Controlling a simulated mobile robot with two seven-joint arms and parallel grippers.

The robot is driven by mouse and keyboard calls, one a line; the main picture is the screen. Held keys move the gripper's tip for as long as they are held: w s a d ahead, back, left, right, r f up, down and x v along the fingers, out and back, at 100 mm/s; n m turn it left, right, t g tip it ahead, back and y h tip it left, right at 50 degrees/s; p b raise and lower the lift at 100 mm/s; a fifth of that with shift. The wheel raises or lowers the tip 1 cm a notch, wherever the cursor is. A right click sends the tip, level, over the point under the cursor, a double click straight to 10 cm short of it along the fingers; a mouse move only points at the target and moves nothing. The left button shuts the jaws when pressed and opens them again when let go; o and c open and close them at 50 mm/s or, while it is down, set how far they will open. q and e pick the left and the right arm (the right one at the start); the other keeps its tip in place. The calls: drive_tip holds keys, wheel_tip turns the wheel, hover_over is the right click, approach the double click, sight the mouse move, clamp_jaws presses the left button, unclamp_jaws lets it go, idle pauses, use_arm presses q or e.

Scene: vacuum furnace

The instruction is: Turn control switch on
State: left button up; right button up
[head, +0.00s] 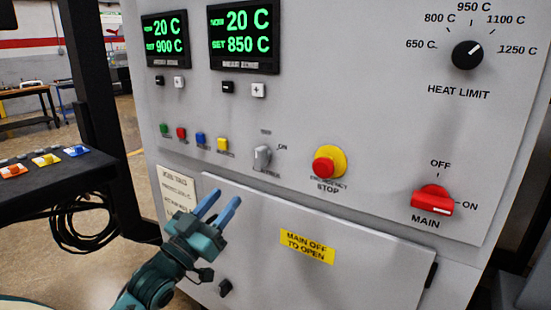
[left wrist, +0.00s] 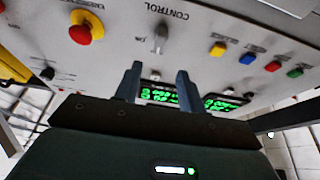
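The control switch (head: 262,157) is a small grey knob on the furnace's front panel, left of the emergency stop. Its handle looks roughly upright, toward the upper label rather than the ON mark at its right. In the left wrist view, where the panel appears upside down, the switch (left wrist: 161,38) sits beyond the fingertips near the word CONTROL. My left gripper (head: 228,196) is open and empty, below and left of the switch, apart from it. Its two blue fingers also show in the left wrist view (left wrist: 159,68). My right gripper is not in view.
The emergency stop (head: 325,165) is right of the switch; several coloured buttons (head: 200,139) are to its left. The red main switch (head: 432,200) is at the right, its handle toward ON. A door with a yellow label (head: 307,247) is below. A black console (head: 45,165) stands left.

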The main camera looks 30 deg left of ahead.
sight(257, 160)
use_arm(q)
drive_tip(key=p+x, duration=0.2)
drive_tip(key=x, duration=0.9)
drive_tip(key=shift+w+r, duration=0.3)
drive_tip(key=shift+r, duration=0.05)
drive_tip(key=shift+w+r, duration=0.15)
drive_tip(key=shift+w, duration=0.5)
drive_tip(key=shift+c, duration=0.2)
clamp_jaws()
